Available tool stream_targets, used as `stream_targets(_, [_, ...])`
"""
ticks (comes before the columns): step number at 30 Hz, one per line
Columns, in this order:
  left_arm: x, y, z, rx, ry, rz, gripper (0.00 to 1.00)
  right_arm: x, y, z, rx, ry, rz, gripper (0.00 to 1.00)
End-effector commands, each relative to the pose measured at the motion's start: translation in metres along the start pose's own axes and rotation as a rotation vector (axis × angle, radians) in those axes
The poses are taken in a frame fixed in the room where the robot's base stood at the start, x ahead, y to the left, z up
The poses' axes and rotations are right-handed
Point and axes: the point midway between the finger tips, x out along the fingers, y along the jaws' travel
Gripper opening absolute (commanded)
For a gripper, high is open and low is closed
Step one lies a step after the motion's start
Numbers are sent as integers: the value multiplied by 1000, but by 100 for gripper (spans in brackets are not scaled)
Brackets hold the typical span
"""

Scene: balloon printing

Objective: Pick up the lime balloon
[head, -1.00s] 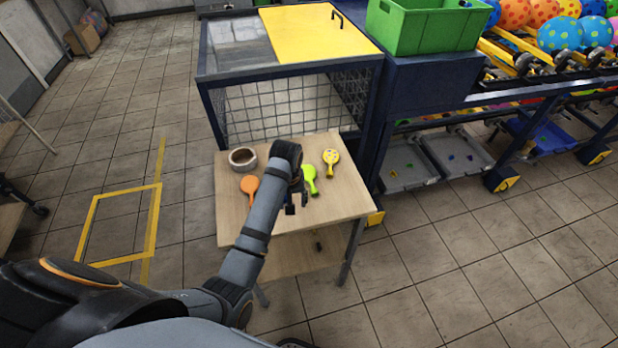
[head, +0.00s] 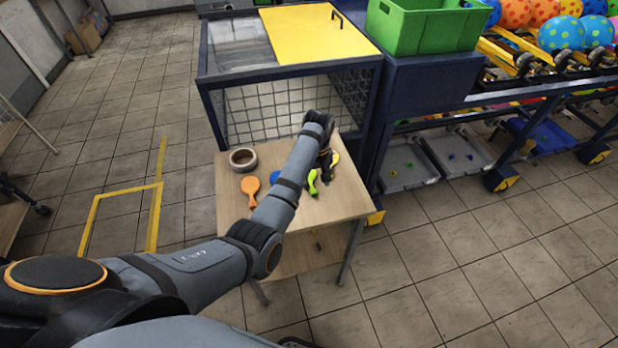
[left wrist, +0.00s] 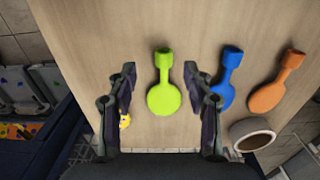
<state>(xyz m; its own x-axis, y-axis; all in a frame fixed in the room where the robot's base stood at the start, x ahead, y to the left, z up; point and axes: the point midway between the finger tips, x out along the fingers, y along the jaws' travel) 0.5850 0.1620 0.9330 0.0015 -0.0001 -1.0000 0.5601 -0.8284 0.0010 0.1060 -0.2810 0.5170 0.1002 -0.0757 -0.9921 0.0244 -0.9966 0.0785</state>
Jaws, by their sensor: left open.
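The lime balloon (left wrist: 163,98) lies flat on the wooden table, its round end toward my gripper's base and its neck pointing away. It also shows in the head view (head: 312,184), partly hidden by my arm. My left gripper (left wrist: 160,72) is open, with one finger on each side of the lime balloon in the left wrist view and clear gaps between. In the head view the left gripper (head: 328,163) is over the right part of the table, mostly hidden behind its own wrist. How high it is above the balloon is hard to tell. My right gripper is not in view.
A blue balloon (left wrist: 228,82), an orange balloon (left wrist: 275,92) and a brown tape roll (left wrist: 251,134) lie to one side. A yellow balloon (head: 336,158) is close by the gripper, partly hidden. A mesh cage with a yellow lid (head: 320,30) stands behind the table (head: 232,215).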

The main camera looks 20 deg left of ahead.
Motion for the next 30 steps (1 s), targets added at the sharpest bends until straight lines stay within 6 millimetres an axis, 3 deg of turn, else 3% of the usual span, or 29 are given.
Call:
stream_targets(5, [26,-6,-3,0,-5,-5,51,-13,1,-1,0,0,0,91])
stream_targets(9, [46,-6,-3,0,-3,-2,51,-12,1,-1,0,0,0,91])
stream_targets(17, [50,-5,-3,0,-1,-1,51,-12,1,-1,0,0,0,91])
stream_targets(25, [50,-5,-3,0,-1,-1,14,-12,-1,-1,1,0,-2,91])
stream_targets(30, [50,-5,-3,0,-1,-1,12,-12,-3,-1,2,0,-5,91])
